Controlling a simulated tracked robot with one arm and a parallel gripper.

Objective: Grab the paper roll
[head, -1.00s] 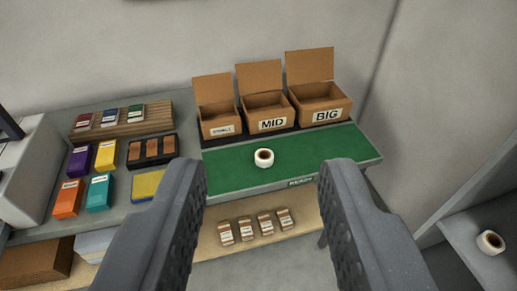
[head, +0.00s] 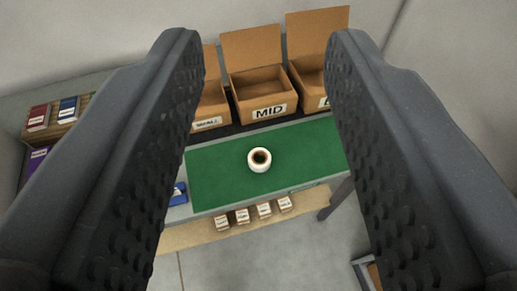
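The paper roll (head: 260,160) is a small white roll with a brown core. It stands on the green mat (head: 215,178) on the table, near the mat's middle. My gripper (head: 262,50) is open, with its two dark, studded fingers wide apart on the left and right of the picture. The roll shows in the gap between the fingers, and nothing is held. The fingers look much nearer to the camera than the roll and do not touch it.
Open cardboard boxes stand behind the mat: SMALL (head: 208,117), MID (head: 264,97) and a third (head: 312,92) partly hidden by the right finger. Several small packs (head: 264,210) lie on a lower shelf. Coloured boxes (head: 50,112) stand at the left. Floor shows in front.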

